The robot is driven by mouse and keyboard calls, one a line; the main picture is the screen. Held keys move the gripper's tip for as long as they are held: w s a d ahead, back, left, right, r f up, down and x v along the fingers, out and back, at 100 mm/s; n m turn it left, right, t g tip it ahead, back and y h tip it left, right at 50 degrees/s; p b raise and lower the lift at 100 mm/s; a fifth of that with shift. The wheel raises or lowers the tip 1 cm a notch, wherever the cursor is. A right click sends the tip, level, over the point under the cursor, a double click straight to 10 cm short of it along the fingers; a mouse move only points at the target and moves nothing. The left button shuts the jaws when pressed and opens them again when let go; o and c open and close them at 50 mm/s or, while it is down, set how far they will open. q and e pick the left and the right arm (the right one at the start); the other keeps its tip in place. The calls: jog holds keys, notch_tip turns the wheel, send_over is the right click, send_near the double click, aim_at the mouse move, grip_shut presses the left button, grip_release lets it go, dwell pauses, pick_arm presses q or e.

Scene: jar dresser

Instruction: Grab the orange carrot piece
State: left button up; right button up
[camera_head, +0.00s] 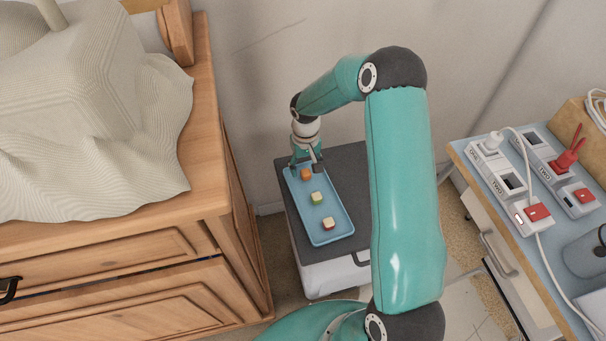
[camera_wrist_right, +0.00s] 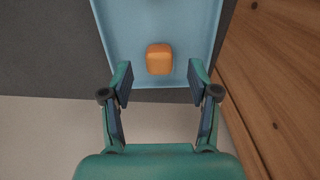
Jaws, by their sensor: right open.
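The orange carrot piece (camera_head: 306,174) is a small block at the far end of a light blue tray (camera_head: 333,212). In the right wrist view the carrot piece (camera_wrist_right: 159,59) lies in the tray near its edge, ahead of the fingertips and between their lines. My right gripper (camera_head: 307,164) is over the tray's far end, close to the carrot piece. In the wrist view the right gripper (camera_wrist_right: 160,82) is open, with nothing between its fingers. My left gripper is not in view.
A green-and-pale cube (camera_head: 317,197) and a red-and-pale cube (camera_head: 328,223) lie further along the tray. The tray rests on a dark-topped cabinet (camera_head: 290,208). A wooden dresser (camera_head: 205,150) stands close on the left. A table with power strips (camera_head: 510,185) is on the right.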

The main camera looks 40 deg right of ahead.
jog(key=shift+f, duration=0.85)
jog(key=shift+c, duration=0.3)
jog(key=c, duration=0.9)
jog(key=shift+r, duration=0.15)
